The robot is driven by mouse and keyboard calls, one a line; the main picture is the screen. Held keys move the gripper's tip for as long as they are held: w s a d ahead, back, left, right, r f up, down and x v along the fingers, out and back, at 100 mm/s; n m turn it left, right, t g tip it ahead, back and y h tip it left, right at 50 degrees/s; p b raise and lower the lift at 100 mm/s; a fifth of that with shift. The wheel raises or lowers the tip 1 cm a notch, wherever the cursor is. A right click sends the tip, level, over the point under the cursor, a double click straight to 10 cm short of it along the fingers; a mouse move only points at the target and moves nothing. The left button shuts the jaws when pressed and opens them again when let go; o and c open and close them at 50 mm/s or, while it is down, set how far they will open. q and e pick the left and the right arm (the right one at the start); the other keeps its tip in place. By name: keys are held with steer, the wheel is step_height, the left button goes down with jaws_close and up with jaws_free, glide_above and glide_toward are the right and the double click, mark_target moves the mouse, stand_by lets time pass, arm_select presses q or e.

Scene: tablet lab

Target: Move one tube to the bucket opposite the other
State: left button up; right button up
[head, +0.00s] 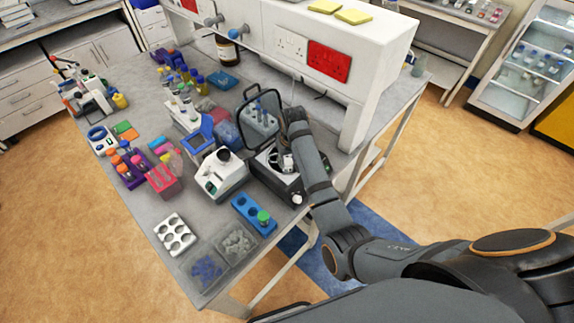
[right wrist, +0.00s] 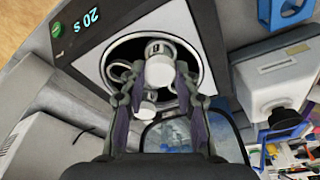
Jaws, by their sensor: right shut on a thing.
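The centrifuge (head: 262,178) stands on the bench with its lid (head: 246,112) raised. In the right wrist view, its panel (right wrist: 88,22) reads 20 s, and its round bowl (right wrist: 108,50) is open. My right gripper (head: 290,150) reaches down over the bowl. In the right wrist view, its fingers (right wrist: 158,80) are shut on a white-topped tube (right wrist: 160,66) at the bowl. White rotor buckets (right wrist: 121,72) show around it, partly hidden by the fingers. I cannot tell whether the held tube is clear of its bucket. My left gripper is out of view.
A blue rack with a green-capped tube (head: 263,216) stands in front of the centrifuge. A white instrument (head: 220,172) is close on its left. The white shelf unit (head: 350,90) rises behind my right arm.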

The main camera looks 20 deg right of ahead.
steer(key=o, duration=1)
steer(key=shift+c, duration=0.2)
steer(key=shift+r, duration=0.1)
step_height(320, 180, up, 12)
steer(key=s, duration=0.2)
steer(key=shift+s+f, duration=0.2)
